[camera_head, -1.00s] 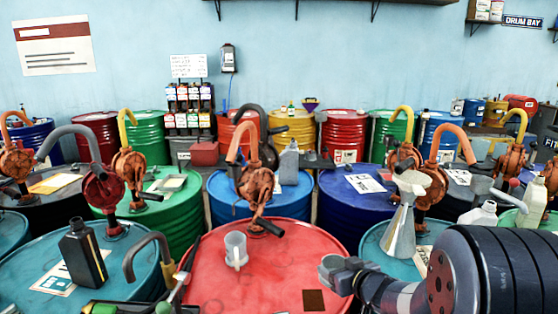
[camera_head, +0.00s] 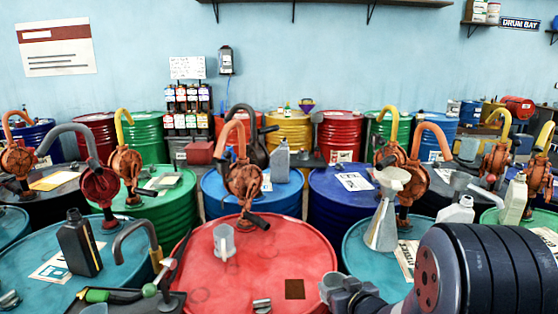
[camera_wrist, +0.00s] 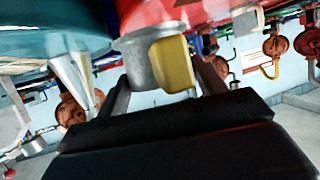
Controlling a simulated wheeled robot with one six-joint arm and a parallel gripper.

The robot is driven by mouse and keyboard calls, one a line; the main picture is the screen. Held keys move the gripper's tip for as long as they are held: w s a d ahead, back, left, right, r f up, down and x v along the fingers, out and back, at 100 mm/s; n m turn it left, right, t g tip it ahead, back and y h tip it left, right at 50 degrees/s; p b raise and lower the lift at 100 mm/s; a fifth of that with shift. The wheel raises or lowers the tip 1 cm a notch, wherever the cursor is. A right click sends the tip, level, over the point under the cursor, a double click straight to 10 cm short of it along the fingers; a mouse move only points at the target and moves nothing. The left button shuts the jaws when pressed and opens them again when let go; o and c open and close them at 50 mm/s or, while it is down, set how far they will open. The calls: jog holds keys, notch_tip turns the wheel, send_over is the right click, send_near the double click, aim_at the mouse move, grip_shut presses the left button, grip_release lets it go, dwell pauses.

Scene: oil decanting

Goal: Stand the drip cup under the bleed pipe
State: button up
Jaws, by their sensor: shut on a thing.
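My gripper (camera_wrist: 163,92) is shut on a grey metal cup (camera_wrist: 140,65), taken as the drip cup. A yellow part (camera_wrist: 172,65) shows against the cup's side in the wrist view. In the head view the held cup (camera_head: 331,284) is at the bottom, by the front right edge of the red drum (camera_head: 275,262). The spot below the pipe's mouth is partly cut off by the frame's bottom edge.
A black bottle (camera_head: 80,247) stands on the left teal drum. A metal funnel (camera_head: 383,225) stands on the right teal drum. A green-handled tool (camera_head: 105,295) lies near the pipe.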

jog(key=s+f+m+h, duration=0.1)
jog(key=s+f, duration=0.3)
jog(key=f, duration=0.3)
jog(key=s+f+m+h, duration=0.1)
jog(key=s+f, duration=0.3)
jog(key=f, duration=0.4)
jog(key=shift+s+f+m+t+h, duration=0.15)
jog(key=shift+f+m+t+h, duration=0.2)
jog(key=shift+h, duration=0.25)
jog(key=shift+a, duration=0.15)
